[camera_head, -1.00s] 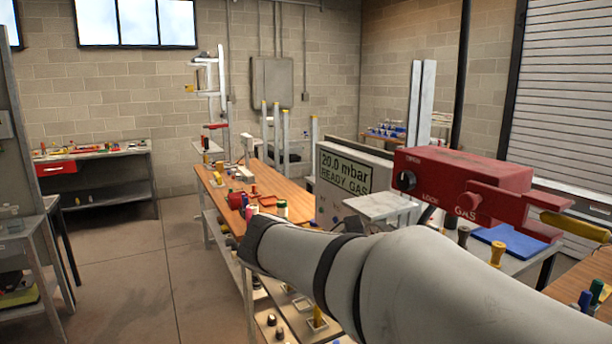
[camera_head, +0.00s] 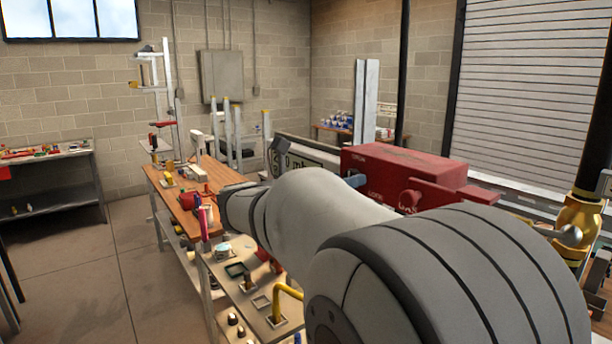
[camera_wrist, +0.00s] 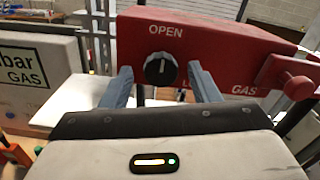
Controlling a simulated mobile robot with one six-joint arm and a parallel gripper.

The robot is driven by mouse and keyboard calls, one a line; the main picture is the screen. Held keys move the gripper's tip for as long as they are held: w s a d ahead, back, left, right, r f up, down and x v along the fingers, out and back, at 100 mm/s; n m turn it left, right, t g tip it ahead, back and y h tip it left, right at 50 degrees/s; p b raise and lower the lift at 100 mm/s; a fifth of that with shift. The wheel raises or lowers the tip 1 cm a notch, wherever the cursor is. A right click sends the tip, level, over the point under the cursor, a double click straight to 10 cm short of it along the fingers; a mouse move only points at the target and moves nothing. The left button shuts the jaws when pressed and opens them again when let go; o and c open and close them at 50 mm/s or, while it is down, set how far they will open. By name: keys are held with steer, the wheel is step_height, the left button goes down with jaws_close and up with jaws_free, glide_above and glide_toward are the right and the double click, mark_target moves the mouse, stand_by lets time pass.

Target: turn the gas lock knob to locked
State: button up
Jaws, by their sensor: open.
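The gas lock knob (camera_wrist: 160,69) is a round black dial on the front of a red box (camera_wrist: 228,48), below the word OPEN in the wrist view. Its pale pointer mark stands roughly upright, towards OPEN. The second label is mostly hidden by my right finger. My gripper (camera_wrist: 160,74) is open, with one grey finger on each side of the knob. A gap shows between each finger and the knob, and I cannot tell how far the fingertips are from the box face. In the head view the red box (camera_head: 400,160) is at right; my finger and arm hide the knob.
A red round button (camera_wrist: 298,87) sticks out at the right of the box, beside GAS lettering. A white gas display unit (camera_wrist: 40,65) stands to the left. A wooden workbench (camera_head: 180,205) with small objects lies left of my arm. Floor at left is clear.

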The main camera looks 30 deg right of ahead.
steer(key=shift+d, duration=0.4)
steer(key=shift+c, duration=0.2)
